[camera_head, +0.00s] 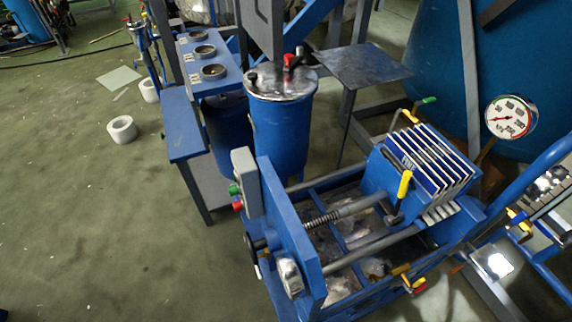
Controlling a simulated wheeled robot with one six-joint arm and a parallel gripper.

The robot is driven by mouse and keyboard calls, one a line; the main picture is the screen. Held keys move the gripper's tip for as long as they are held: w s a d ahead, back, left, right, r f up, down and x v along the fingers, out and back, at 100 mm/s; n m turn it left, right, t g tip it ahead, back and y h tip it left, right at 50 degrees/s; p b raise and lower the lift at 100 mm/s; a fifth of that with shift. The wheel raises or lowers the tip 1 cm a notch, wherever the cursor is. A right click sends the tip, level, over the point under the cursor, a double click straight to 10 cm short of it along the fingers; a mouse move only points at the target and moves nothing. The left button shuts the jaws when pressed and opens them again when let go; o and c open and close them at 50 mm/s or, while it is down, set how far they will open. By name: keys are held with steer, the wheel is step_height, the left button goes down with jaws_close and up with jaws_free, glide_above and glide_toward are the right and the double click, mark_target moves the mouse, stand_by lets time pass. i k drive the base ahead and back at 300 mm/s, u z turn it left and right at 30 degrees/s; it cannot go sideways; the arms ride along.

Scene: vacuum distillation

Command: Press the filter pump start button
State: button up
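A blue filter press (292,222) stands in the lower middle and right of the head view. A grey control box (246,180) is fixed to the upper edge of its left end plate. On the box's left side are a green button (234,189) and, just below it, a red button (238,205). Both are small, and I cannot read any label on them. Nothing covers or touches them. My gripper is not in the view, so its place and opening do not show.
A blue tank with a metal lid (281,83) stands behind the press, beside a blue bench (183,125). White rolls (122,129) lie on the floor at left. A pressure gauge (511,118) is at right. The green floor left of the control box is largely clear.

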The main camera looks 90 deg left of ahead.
mark_target(234, 191)
steer(key=k, duration=0.45)
steer(key=z, duration=1.6)
steer(key=i, duration=0.7)
steer(key=u, duration=4.55)
steer(key=i, duration=0.5)
steer(key=z, duration=0.05)
